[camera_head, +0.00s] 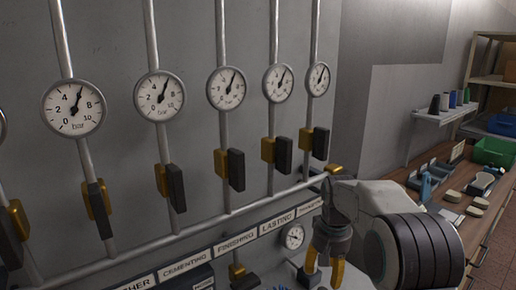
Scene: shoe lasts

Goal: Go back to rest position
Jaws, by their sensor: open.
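My gripper (323,276) shows at the bottom, right of centre, hanging below the white arm link. Its yellow fingers point down and stand apart, with nothing seen between them. The fingertips run close to the lower frame edge.
Several round gauges (229,88) sit on vertical pipes, with black-handled brass valves (237,169) below. A small gauge (293,237) is just left of my gripper. At right, a wooden bench (408,176) holds tools and a green bin (493,152); a shelf (428,114) carries spools.

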